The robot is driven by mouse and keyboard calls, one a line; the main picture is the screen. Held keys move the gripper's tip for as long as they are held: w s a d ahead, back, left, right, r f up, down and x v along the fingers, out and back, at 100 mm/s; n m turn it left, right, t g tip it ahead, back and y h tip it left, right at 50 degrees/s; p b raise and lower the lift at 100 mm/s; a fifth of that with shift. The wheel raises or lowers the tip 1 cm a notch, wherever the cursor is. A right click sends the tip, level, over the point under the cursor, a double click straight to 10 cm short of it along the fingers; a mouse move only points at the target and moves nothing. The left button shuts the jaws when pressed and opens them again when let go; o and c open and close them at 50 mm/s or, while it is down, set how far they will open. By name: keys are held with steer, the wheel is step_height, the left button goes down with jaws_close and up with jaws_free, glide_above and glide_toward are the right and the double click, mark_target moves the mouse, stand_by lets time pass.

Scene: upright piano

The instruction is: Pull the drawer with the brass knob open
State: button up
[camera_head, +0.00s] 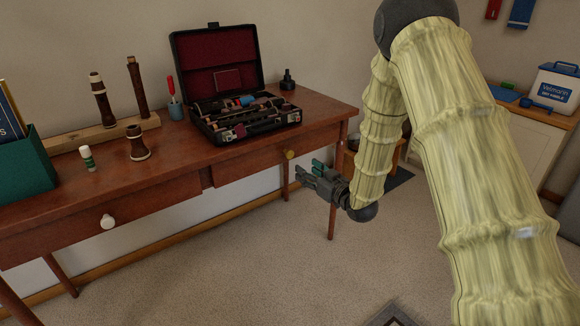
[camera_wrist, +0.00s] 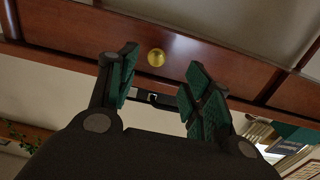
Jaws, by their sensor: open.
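The brass knob (camera_head: 290,154) is on the front of the right-hand drawer (camera_head: 246,164) of a reddish-brown wooden table. The drawer front looks flush with the table, so it appears closed. In the wrist view the knob (camera_wrist: 156,57) shows just beyond my fingertips, between the two fingers and apart from both. My gripper (camera_head: 310,174) is in front of the table and slightly right of the knob, with green finger pads. In the wrist view my gripper (camera_wrist: 158,75) is open and empty.
The left drawer (camera_head: 120,212) has a white knob (camera_head: 108,222). On the table (camera_head: 320,107) are an open instrument case (camera_head: 222,80), clarinet-like parts on a wooden stand (camera_head: 80,138), and a green box (camera_head: 24,170). Carpeted floor (camera_head: 230,260) in front is mostly clear.

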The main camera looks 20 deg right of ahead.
mark_target(291, 154)
steer(key=b+x, duration=0.1)
steer(key=x, duration=0.2)
steer(key=r+x, duration=0.1)
steer(key=x, duration=0.3)
steer(key=b+x, duration=0.1)
steer(key=x, duration=0.3)
steer(key=shift+w+r+b, duration=0.25)
steer(key=shift+b, duration=0.1)
jaws_close()
